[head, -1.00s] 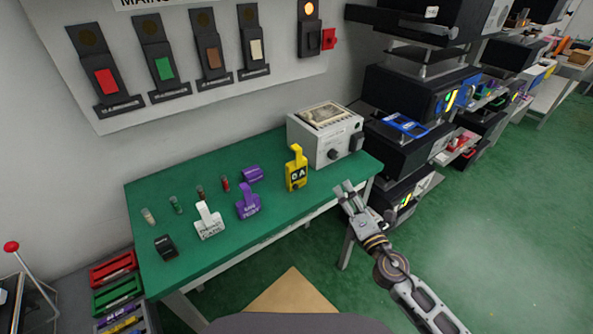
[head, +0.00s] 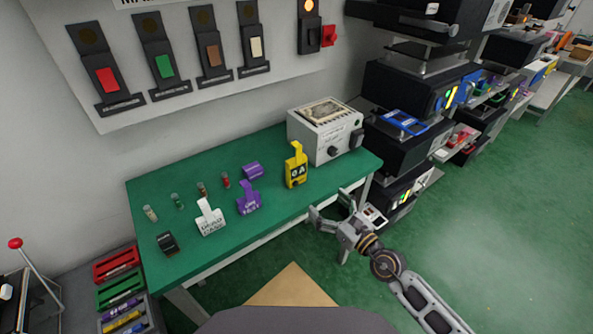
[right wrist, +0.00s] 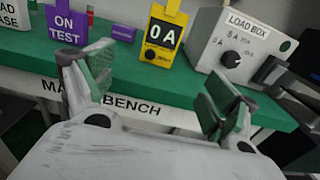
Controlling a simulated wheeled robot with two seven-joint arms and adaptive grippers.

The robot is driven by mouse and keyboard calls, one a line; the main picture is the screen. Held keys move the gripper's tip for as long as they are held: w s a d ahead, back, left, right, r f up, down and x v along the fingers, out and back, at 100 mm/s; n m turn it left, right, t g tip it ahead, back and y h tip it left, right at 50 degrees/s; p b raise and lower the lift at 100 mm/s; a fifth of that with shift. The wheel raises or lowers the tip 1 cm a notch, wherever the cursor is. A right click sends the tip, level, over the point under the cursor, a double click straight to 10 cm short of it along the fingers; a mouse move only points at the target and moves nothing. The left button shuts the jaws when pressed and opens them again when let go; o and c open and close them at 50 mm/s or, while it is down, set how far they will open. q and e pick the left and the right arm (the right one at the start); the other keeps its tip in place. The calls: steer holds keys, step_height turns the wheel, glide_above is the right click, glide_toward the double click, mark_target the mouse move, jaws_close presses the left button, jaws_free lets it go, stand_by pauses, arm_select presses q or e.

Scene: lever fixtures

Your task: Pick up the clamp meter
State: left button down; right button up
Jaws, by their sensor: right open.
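The clamp meter (head: 295,167) is yellow with a black panel reading 0 A and a hooked yellow top. It stands upright on the green bench (head: 280,195), near its front right part. In the right wrist view the clamp meter (right wrist: 163,38) stands beyond and between my fingers, apart from them. My right gripper (head: 328,207) is open and empty, in front of the bench's front edge and to the right of the meter. In the right wrist view, the open right gripper (right wrist: 150,88) has its two padded fingers spread wide. My left gripper is not in view.
A grey load box (head: 325,133) stands right of the meter. A purple tag stand (head: 249,198), a purple block (head: 253,170) and a white tag stand (head: 208,218) are to its left. Black shelving units (head: 400,140) stand at the right.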

glide_toward(298, 176)
steer(key=shift+w+a+p, duration=0.35)
steer(key=shift+w, duration=0.3)
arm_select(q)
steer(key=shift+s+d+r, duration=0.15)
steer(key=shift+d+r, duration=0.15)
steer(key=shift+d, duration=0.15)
arm_select(e)
steer(key=shift+x, duration=1.2)
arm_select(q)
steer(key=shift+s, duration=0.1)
arm_select(e)
steer(key=shift+a, duration=0.1)
steer(key=shift+x, duration=2.2)
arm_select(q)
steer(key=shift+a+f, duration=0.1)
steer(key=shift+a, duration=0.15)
arm_select(e)
steer(key=shift+w+a+f, duration=0.1)
steer(key=shift+w+a, duration=0.05)
steer(key=shift+w, duration=0.15)
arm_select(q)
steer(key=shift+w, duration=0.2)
arm_select(e)
steer(key=shift+c, duration=0.4)
